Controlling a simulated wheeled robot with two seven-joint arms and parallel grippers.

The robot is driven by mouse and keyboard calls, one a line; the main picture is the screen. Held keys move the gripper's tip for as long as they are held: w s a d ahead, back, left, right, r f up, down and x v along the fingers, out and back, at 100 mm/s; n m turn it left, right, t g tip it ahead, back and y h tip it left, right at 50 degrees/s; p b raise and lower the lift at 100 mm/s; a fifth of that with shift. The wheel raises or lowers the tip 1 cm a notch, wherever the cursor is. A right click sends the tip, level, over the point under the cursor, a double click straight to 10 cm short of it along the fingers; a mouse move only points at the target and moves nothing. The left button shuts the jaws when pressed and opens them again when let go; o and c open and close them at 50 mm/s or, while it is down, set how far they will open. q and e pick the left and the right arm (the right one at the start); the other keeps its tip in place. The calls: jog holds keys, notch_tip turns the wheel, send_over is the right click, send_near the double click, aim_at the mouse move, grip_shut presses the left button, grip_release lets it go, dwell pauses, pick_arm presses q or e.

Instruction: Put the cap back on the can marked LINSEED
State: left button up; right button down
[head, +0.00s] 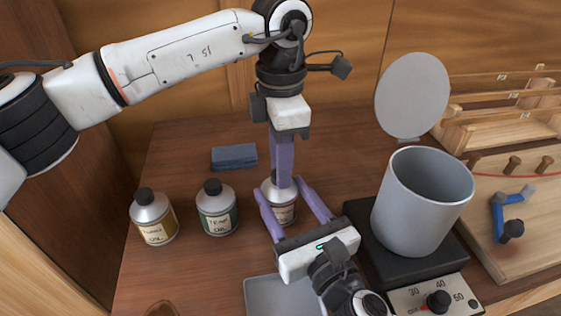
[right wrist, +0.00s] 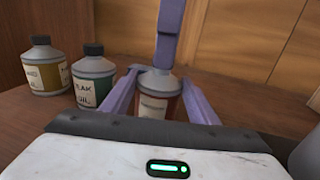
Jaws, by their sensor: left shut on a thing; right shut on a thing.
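A silver can with a reddish band and cream label (head: 284,214) stands upright between my right gripper's fingers; its lettering is too blurred to read. My right gripper (head: 281,191) is shut on this can, one purple finger on each side, as the right wrist view (right wrist: 160,82) also shows. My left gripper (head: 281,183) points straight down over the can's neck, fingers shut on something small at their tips. The fingers hide it and the can's mouth, so I cannot see the cap or whether it touches the can.
Two black-capped cans stand to the left, one yellow-labelled (head: 153,218) and one green-labelled TEAK OIL (head: 216,210). A blue block (head: 234,156) lies behind. A grey pot (head: 415,207) on a black dial heater stands right. A grey tray (head: 262,292) lies in front.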

pick_arm(q)
jog(key=m, duration=1.1)
jog(key=shift+s, duration=0.1)
jog(key=m, duration=0.4)
jog(key=shift+m, duration=0.3)
jog(key=m, duration=0.6)
jog(key=shift+a, duration=0.1)
jog(key=m, duration=0.4)
jog(key=shift+m, duration=0.3)
jog(key=m, duration=0.3)
jog(key=shift+a, duration=0.1)
jog(key=o, duration=1)
